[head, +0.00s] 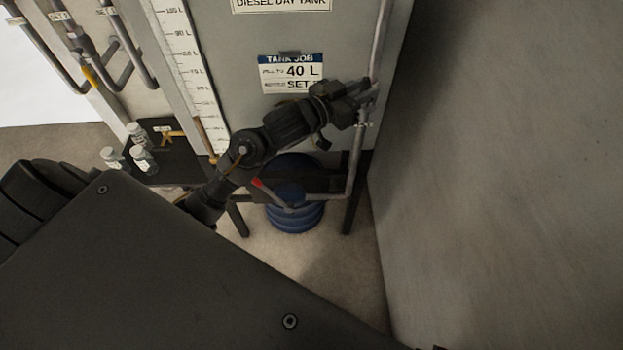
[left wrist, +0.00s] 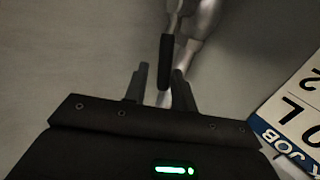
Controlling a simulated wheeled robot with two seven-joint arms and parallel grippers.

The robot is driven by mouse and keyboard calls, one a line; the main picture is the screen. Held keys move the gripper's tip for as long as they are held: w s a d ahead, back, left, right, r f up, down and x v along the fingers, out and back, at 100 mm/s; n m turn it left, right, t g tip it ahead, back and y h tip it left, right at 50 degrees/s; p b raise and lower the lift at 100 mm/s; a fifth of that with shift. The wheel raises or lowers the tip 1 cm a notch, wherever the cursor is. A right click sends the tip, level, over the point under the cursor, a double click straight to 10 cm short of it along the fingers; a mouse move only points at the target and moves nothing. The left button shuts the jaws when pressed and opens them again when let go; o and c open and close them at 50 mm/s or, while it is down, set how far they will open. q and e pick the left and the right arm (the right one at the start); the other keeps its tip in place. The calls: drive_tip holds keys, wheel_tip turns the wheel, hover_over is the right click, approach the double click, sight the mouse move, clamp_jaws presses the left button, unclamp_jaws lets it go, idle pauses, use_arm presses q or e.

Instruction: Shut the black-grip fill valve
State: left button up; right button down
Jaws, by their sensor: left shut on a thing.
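The fill valve's black grip (left wrist: 167,62) shows in the left wrist view as a short dark bar in front of a metal pipe (left wrist: 204,22). My left gripper (head: 370,92) is at the vertical pipe on the right side of the diesel day tank (head: 232,50). In the left wrist view its fingers (left wrist: 161,78) are on either side of the grip's lower end, shut on it. In the head view the gripper covers the grip. The valve's exact angle is hard to tell. My right gripper is not in view.
A job card (head: 292,73) reading 40 L and a level scale (head: 186,65) are on the tank front. A red-tipped handle (head: 258,183) and blue container (head: 296,217) are below. Several bottles (head: 141,160) stand at left. A grey wall (head: 500,170) bounds the right.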

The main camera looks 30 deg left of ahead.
use_arm(q)
drive_tip(key=d+v, duration=0.1)
drive_tip(key=v, duration=0.6)
drive_tip(key=w+a+f+n+g+y+b, duration=0.1)
drive_tip(key=w+a+f+y, duration=0.1)
drive_tip(key=f, duration=0.8)
drive_tip(key=w+a+f+n+g+y+b, duration=0.1)
drive_tip(key=w+a+f+b, duration=0.1)
drive_tip(key=f, duration=0.7)
drive_tip(key=s+a+f+g+y, duration=0.1)
drive_tip(key=s+a+f, duration=0.1)
drive_tip(key=f, duration=0.9)
drive_tip(key=s+a+f+n+g+y+b, duration=0.1)
drive_tip(key=s+f+g, duration=0.1)
drive_tip(key=f, duration=0.9)
drive_tip(key=shift+s+a+f+g, duration=0.3)
drive_tip(key=shift+s+a, duration=0.05)
drive_tip(key=shift+a, duration=0.05)
